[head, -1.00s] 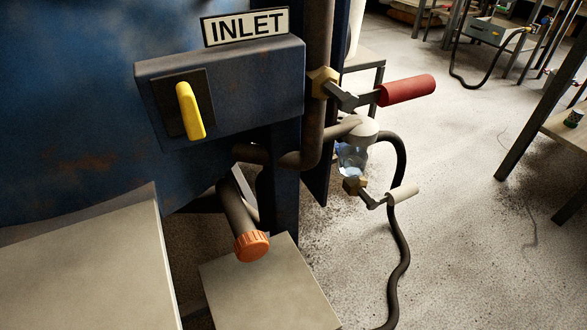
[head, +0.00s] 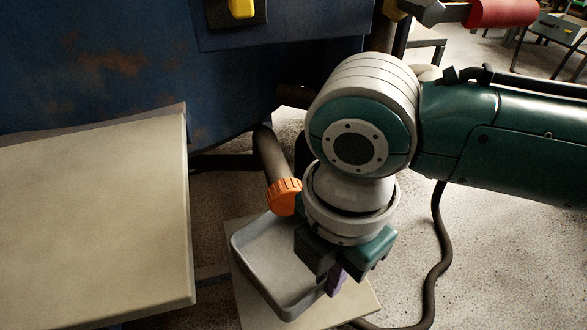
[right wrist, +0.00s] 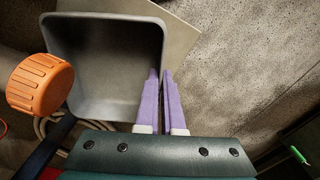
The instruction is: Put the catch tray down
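The catch tray (head: 243,247) is a shallow grey open tray with rounded corners. It is below the orange cap (head: 284,196) of the drain pipe and over a low beige stand (head: 252,306). My right gripper (head: 335,280) has its purple fingers closed on the tray's right wall. In the right wrist view, the tray (right wrist: 105,62) looks empty, with its wall between the two fingers (right wrist: 161,88). The orange cap (right wrist: 40,84) is left of the tray there. I cannot tell whether the tray's underside touches the stand. My left gripper is not in view.
A larger beige tabletop (head: 95,225) stands at the left. A dark hose (head: 437,245) runs down on the right. Bare floor lies at the lower right.

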